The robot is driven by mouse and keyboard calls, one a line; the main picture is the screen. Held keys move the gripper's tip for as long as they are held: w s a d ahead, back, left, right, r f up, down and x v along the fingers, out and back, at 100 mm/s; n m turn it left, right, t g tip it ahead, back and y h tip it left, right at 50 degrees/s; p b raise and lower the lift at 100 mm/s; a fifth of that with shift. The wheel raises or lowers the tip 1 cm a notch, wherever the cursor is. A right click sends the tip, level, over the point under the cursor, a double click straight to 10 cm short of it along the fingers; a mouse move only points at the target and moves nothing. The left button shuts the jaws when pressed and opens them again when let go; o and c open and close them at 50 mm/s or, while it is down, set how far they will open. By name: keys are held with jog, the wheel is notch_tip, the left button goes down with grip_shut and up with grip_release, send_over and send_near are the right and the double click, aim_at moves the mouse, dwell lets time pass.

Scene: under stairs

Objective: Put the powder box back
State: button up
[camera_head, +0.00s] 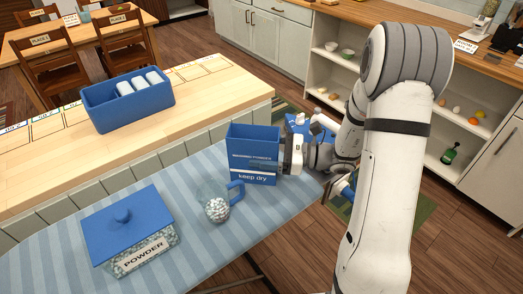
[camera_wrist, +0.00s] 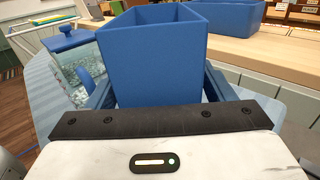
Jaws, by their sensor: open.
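The powder box (camera_head: 253,155) is a blue, open-topped box marked "keep dry". It stands upright on the striped ironing board near its right end. In the wrist view the powder box (camera_wrist: 152,58) fills the middle. My gripper (camera_head: 283,155) is at the box's right side, low down. In the wrist view its open fingers (camera_wrist: 158,92) lie on either side of the box; whether they touch it is unclear. A clear jar with a blue lid (camera_head: 122,218), labelled "POWDER", stands at the board's left. A clear cup with a blue handle (camera_head: 217,208) holds pale granules between them.
The striped ironing board (camera_head: 190,250) has bare room at its front. A blue bin (camera_head: 128,103) with white items stands on the wooden counter (camera_head: 215,100) behind. Shelves (camera_head: 455,118) with small items are at the right. Chairs (camera_head: 125,35) stand at the back left.

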jog(key=shift+r, duration=0.25)
jog(key=s+d+b, duration=0.1)
jog(key=s+d, duration=0.1)
jog(key=d, duration=1)
jog(key=shift+s, duration=0.15)
jog(key=shift+a+f, duration=0.1)
jog(key=shift+f, duration=0.05)
